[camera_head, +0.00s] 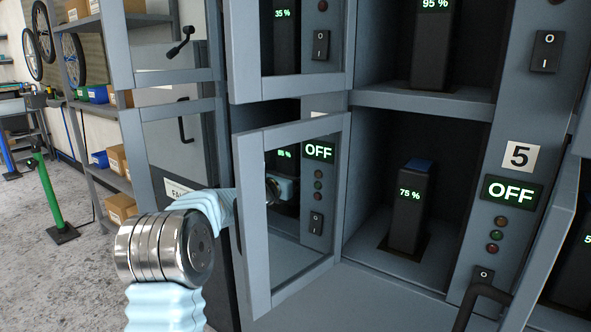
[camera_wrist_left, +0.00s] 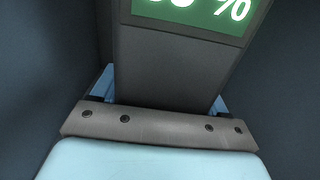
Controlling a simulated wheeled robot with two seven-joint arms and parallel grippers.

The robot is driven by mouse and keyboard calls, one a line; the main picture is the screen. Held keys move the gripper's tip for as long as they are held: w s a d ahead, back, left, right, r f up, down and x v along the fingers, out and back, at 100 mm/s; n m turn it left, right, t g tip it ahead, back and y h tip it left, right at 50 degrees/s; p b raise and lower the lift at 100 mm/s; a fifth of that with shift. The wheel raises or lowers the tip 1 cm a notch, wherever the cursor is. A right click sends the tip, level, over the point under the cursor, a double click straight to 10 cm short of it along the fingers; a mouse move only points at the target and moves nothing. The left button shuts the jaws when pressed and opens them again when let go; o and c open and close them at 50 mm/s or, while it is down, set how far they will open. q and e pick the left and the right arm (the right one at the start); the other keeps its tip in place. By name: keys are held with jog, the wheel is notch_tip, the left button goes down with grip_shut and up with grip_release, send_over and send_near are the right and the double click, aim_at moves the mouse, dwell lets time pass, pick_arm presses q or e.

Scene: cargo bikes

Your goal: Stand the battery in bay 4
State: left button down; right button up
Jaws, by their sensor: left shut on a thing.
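My left arm reaches in from the left, behind the glass of an open door (camera_head: 258,223), into a lower locker bay. Through the glass, part of my left gripper (camera_head: 281,190) shows beside a dark battery with a small green reading (camera_head: 284,153). In the left wrist view the gripper (camera_wrist_left: 160,125) is shut on this battery (camera_wrist_left: 170,65), whose green percent display is cut off at the top. The battery's base and its contact with the bay floor are hidden. The bay's number plate is mostly covered by the door frame. My right gripper is not in view.
A panel with an OFF display (camera_head: 319,151) stands right of this bay. The adjoining bay holds a battery reading 75 % (camera_head: 410,207), beside a plate marked 5 (camera_head: 520,156). Another open door (camera_head: 553,250) with a dark handle stands at right. Shelves (camera_head: 110,170) stand at left.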

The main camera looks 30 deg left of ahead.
pick_arm(q)
jog(key=shift+f, duration=0.85)
jog(key=shift+c, duration=2.4)
grip_release()
jog(key=shift+f, duration=0.25)
jog(key=o, duration=0.5)
jog(key=shift+c, duration=0.2)
jog(key=s+b, duration=0.1)
jog(key=s, duration=0.7)
jog(key=s+a+b, duration=0.1)
jog(key=s, duration=0.3)
jog(key=shift+b, duration=0.35)
